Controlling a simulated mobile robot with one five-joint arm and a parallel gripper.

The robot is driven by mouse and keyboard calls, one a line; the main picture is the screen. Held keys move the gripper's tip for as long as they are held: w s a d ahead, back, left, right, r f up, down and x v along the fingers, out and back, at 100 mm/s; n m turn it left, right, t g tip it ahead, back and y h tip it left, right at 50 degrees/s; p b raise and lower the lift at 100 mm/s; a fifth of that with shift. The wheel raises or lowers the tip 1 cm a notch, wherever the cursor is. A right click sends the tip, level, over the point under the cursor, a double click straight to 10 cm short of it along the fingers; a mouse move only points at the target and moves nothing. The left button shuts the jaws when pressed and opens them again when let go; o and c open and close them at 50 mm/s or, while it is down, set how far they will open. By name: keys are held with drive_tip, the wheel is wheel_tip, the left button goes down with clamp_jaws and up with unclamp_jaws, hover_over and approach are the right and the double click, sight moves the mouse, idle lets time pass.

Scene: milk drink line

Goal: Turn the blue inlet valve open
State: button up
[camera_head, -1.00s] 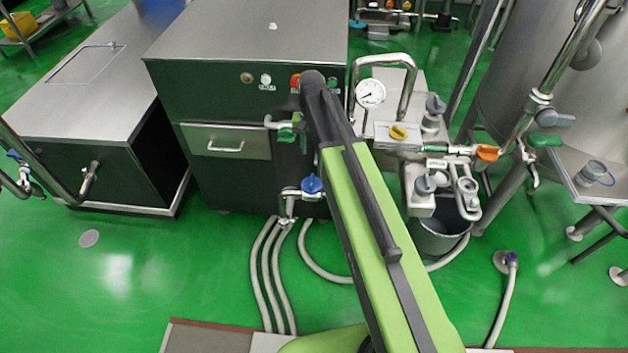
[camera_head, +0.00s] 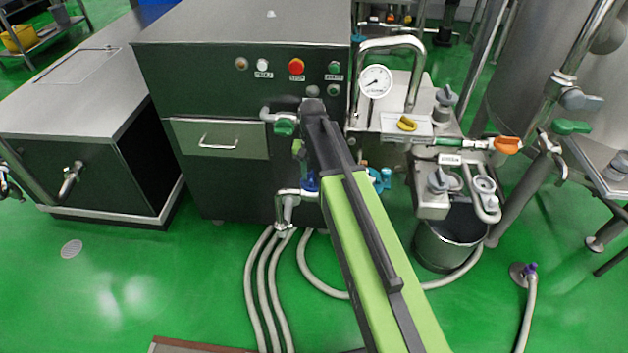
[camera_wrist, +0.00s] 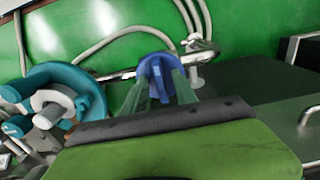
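The blue inlet valve (camera_wrist: 156,72) is near the middle of the wrist view, on a metal pipe. In the head view its blue handle (camera_head: 310,182) shows only in part beside my arm, below the cabinet's drawer. My gripper (camera_wrist: 160,84) reaches toward it in the wrist view, with its see-through fingers apart. The blue handle shows between and just beyond the fingertips; I cannot tell whether they touch it. In the head view my arm hides the fingertips.
A green-handled valve (camera_head: 284,127) sits above on the dark cabinet (camera_head: 190,85). Teal fittings (camera_wrist: 58,88) lie left of the gripper in the wrist view. Pale hoses (camera_head: 262,285) run across the floor below. A gauge (camera_head: 375,81) and steel pipework stand to the right.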

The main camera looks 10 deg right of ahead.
drive_tip(key=shift+r, duration=0.1)
drive_tip(key=shift+c, duration=0.4)
clamp_jaws()
drive_tip(key=shift+d, duration=0.3)
drive_tip(key=shift+a, duration=0.2)
drive_tip(key=n, duration=0.9)
drive_tip(key=shift+a, duration=0.1)
drive_tip(key=n, duration=0.5)
drive_tip(key=shift+s+a+n, duration=0.1)
drive_tip(key=shift+n, duration=1.9)
